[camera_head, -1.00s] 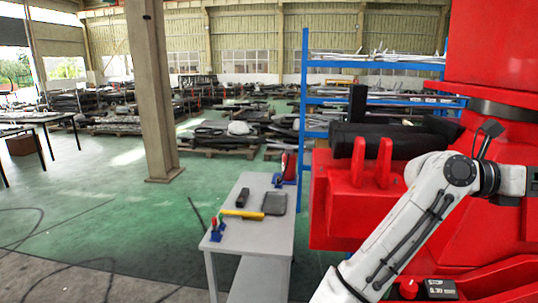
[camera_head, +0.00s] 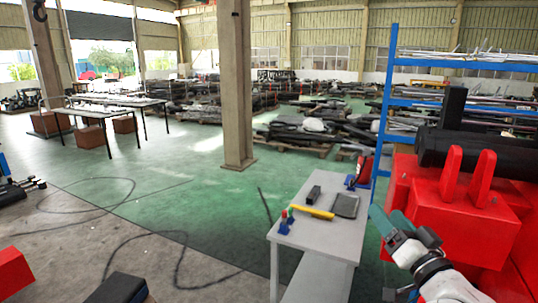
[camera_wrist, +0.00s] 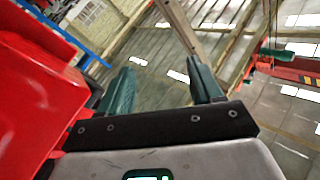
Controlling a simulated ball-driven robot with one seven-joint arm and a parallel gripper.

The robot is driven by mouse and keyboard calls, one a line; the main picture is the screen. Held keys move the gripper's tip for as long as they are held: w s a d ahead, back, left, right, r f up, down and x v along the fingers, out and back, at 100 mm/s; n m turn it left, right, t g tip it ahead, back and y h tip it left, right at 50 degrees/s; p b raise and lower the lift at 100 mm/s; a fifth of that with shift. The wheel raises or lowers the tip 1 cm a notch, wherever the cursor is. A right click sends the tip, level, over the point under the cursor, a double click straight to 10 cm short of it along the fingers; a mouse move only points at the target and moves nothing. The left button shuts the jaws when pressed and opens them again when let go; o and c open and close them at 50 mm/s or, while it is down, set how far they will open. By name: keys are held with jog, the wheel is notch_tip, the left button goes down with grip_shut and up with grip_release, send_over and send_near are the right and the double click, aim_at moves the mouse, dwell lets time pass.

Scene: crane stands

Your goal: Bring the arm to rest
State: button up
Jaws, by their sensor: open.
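My white arm (camera_head: 445,283) rises from the lower right corner of the head view, in front of the red machine (camera_head: 445,205). My gripper shows at its upper end, with a teal finger (camera_head: 384,222) beside the right edge of the grey table. In the wrist view my gripper (camera_wrist: 162,86) is open, its two teal fingers wide apart with nothing between them. The wrist view looks up at the roof beams and windows, with the red machine close on the left. The lower part of the arm is cut off by the frame.
A grey table (camera_head: 312,248) holds a yellow-handled tool (camera_head: 312,212), a dark tray (camera_head: 345,205) and small red and blue items. A blue rack (camera_head: 385,110) and a pillar (camera_head: 236,90) stand behind.

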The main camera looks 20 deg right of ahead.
jog(key=s+a+f+n+g+y, duration=0.1)
jog(key=s+a+f+g, duration=0.15)
jog(key=f, duration=0.45)
jog(key=s+a+f+n+g+y, duration=0.1)
jog(key=s+a+f+n+g, duration=0.2)
jog(key=f, duration=0.4)
jog(key=s+a+f+g+y, duration=0.1)
jog(key=a+f+g, duration=0.25)
jog(key=f, duration=0.35)
jog(key=s+a+f+n+g, duration=0.1)
jog(key=s+f+g, duration=0.4)
jog(key=s, duration=0.6)
jog(key=s+a+f+n+g, duration=0.1)
jog(key=s+a+f+g, duration=0.3)
jog(key=s+f, duration=0.5)
jog(key=shift+s+a+g, duration=0.35)
jog(key=shift+s+g, duration=0.25)
jog(key=shift+s, duration=0.55)
jog(key=shift+f, duration=0.1)
